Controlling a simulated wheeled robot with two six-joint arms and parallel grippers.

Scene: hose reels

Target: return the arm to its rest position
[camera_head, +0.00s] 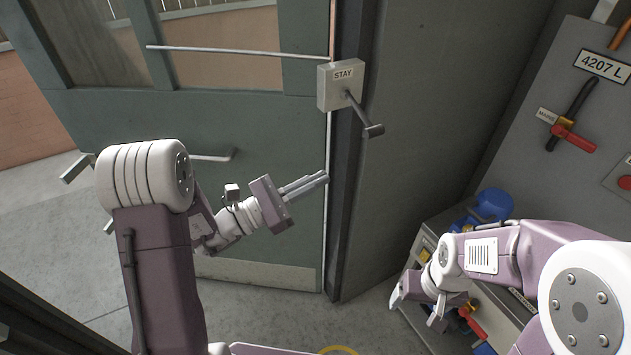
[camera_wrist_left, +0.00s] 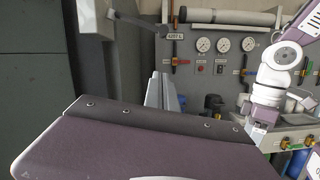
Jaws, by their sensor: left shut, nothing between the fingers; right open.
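My left arm comes in from the left in the head view. Its left gripper (camera_head: 322,178) is shut and empty, with the grey fingers together and pointing right, in front of the green door's edge. In the left wrist view the grey fingers (camera_wrist_left: 160,92) stand upright with nothing held. My right arm comes in from the right. Its right gripper (camera_head: 416,308) is open and low in front of the equipment bench, partly hidden by its own wrist. The right arm also shows at the right of the left wrist view (camera_wrist_left: 275,75).
The green door (camera_head: 260,120) with a push bar stands behind my left gripper. A "STAY" box (camera_head: 340,85) with a lever juts out above it. A grey panel (camera_head: 540,85) with a red-handled valve (camera_head: 570,135) is at right. Gauges (camera_wrist_left: 223,45) show in the wrist view.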

